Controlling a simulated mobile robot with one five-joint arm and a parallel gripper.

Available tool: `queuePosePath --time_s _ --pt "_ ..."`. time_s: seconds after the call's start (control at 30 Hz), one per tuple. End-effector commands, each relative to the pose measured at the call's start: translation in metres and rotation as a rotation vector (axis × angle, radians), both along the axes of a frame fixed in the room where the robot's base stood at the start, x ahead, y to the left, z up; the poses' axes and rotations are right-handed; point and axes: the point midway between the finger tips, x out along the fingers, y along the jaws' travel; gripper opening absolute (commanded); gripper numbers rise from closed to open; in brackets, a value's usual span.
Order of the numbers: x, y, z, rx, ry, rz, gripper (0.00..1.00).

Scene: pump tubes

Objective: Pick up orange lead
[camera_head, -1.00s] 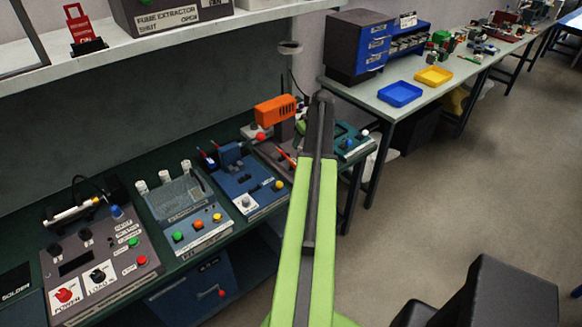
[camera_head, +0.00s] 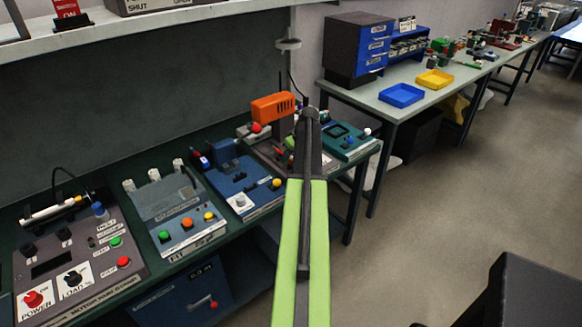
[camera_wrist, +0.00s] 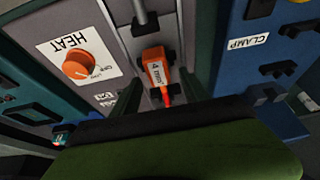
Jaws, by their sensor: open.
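In the wrist view an orange piece marked "4 mm" (camera_wrist: 155,68) with a thin orange-red tip lies in a dark slot of a grey panel; it may be part of the orange lead. My gripper (camera_wrist: 160,92) is open, with dark fingers on either side of the piece's near end. I cannot tell how far above it they are, and nothing is visibly held. In the head view my arm covers the fingertips and most of this station.
The panel has an orange HEAT knob (camera_wrist: 78,65); a blue CLAMP panel (camera_wrist: 262,60) is at right. In the head view an orange tool head (camera_head: 272,107) stands beside my arm. Other stations (camera_head: 175,205) line the bench. A blue tray (camera_head: 401,95) sits on the far table.

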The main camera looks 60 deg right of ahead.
Motion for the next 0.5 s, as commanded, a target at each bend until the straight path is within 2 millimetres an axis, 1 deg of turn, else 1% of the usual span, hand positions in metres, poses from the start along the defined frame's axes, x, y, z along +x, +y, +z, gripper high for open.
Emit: queuePosePath --time_s 0.13,0.5 --pt "0.0001 0.0003 0.0022 0.0 0.0 0.0 0.53" --pt "0.0005 0.0008 0.0021 0.0 0.0 0.001 0.04"
